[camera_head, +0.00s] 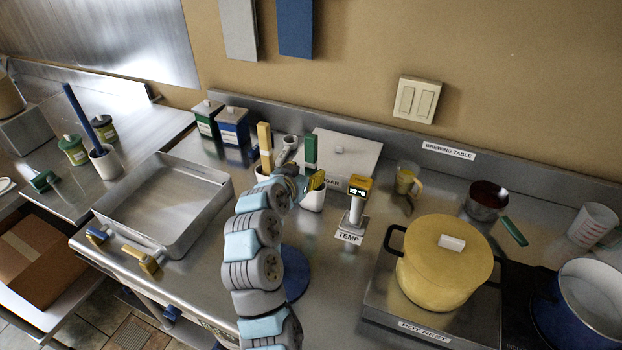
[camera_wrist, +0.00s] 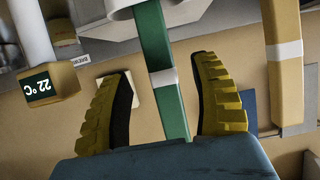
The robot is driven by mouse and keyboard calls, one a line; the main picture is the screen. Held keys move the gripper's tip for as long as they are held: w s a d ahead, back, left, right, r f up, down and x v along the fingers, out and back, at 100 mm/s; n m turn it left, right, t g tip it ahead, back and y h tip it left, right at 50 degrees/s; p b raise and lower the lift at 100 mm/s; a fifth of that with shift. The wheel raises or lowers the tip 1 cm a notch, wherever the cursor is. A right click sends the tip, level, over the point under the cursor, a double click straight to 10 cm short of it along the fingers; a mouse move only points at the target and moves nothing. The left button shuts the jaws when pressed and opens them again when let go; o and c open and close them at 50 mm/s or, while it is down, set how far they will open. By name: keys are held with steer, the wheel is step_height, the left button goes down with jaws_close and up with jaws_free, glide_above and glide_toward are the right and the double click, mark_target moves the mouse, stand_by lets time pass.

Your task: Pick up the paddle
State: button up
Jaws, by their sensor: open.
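A green paddle handle (camera_head: 311,150) stands upright out of a white holder (camera_head: 313,201) at the middle of the table. My gripper (camera_wrist: 162,78) is open, with a yellow finger on each side of the green handle (camera_wrist: 163,105) in the wrist view. Gaps show between the handle and both fingers. A tan handle (camera_head: 264,138) stands in another white holder to the left; it also shows at the right of the wrist view (camera_wrist: 286,75). A blue handle (camera_head: 80,113) stands in a white cup (camera_head: 106,163) on the left counter. Whatever is inside the holders is hidden.
A temperature display (camera_head: 359,190) stands right of my gripper, and a white box (camera_head: 350,152) lies behind it. Green and blue canisters (camera_head: 232,124) stand behind on the left. A yellow pot (camera_head: 445,265) is at the right. A metal tray (camera_head: 165,200) is at the left.

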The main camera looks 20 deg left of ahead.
mark_target(309, 171)
steer(key=shift+f+p+x, duration=0.25)
steer(key=shift+p+x, duration=0.3)
steer(key=shift+x, duration=1.6)
steer(key=shift+c, duration=0.3)
jaws_close()
